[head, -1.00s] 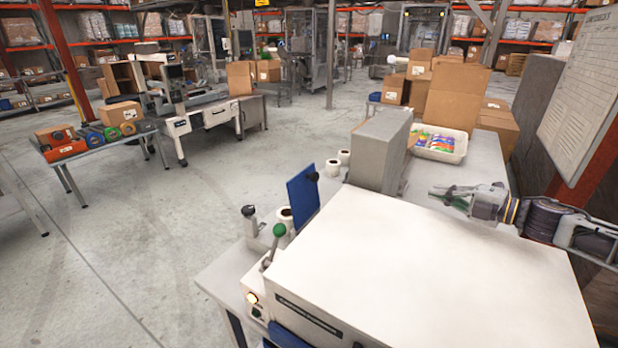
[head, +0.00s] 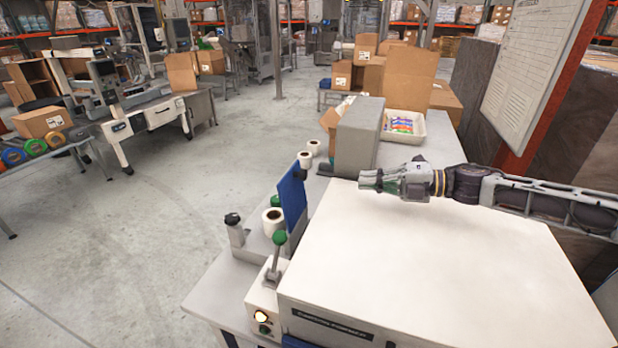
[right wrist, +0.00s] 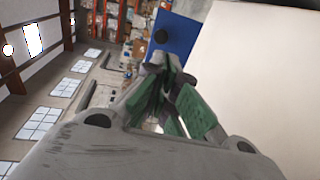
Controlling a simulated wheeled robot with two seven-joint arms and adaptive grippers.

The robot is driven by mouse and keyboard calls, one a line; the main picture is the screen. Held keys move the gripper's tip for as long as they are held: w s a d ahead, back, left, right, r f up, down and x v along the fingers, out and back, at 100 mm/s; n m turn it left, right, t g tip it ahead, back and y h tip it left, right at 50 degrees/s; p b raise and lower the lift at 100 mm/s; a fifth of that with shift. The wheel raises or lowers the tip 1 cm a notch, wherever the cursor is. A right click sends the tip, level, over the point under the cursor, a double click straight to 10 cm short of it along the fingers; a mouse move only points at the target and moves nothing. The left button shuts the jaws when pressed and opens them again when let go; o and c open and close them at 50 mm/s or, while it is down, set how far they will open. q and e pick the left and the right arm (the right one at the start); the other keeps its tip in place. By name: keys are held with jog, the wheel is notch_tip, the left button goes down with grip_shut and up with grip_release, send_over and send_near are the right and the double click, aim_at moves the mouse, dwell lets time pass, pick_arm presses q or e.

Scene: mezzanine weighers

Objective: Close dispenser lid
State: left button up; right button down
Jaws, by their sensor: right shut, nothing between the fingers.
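The blue panel (head: 292,203), which looks like the dispenser lid, stands steeply raised at the left of the bench. A dark knob (head: 300,174) is near its upper edge. In the right wrist view the blue panel (right wrist: 183,36) and the knob (right wrist: 161,36) show beyond the fingers. My right gripper (head: 362,180) is shut and empty, above the back of the white cabinet and to the right of the panel, apart from it. Its green-padded fingers (right wrist: 168,82) fill the middle of the wrist view. My left gripper is not in view.
The big white cabinet (head: 440,260) fills the bench front. A grey box (head: 358,140) stands behind the gripper, with a white tray (head: 418,128) beyond. A green-knobbed lever (head: 276,250) and white rolls (head: 272,220) are near the panel. Open floor (head: 150,230) lies left.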

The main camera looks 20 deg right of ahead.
aim_at(304, 177)
jog(key=shift+d, duration=0.15)
jog(key=shift+w+a, duration=0.1)
jog(key=shift+a, duration=0.2)
jog(key=shift+w+a+f+p, duration=0.1)
jog(key=shift+w+a+p, duration=0.2)
jog(key=shift+a+p, duration=0.15)
jog(key=shift+w+a, duration=0.25)
jog(key=shift+a, duration=0.2)
jog(key=shift+p+x, duration=0.65)
jog(key=shift+x, duration=0.25)
jog(key=shift+p+x, duration=0.8)
jog(key=shift+x, duration=1.1)
jog(key=shift+p+x, duration=0.75)
jog(key=shift+x, duration=1.2)
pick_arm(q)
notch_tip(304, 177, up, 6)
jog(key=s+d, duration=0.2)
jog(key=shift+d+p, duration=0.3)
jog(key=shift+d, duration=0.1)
pick_arm(e)
jog(key=shift+x, duration=0.9)
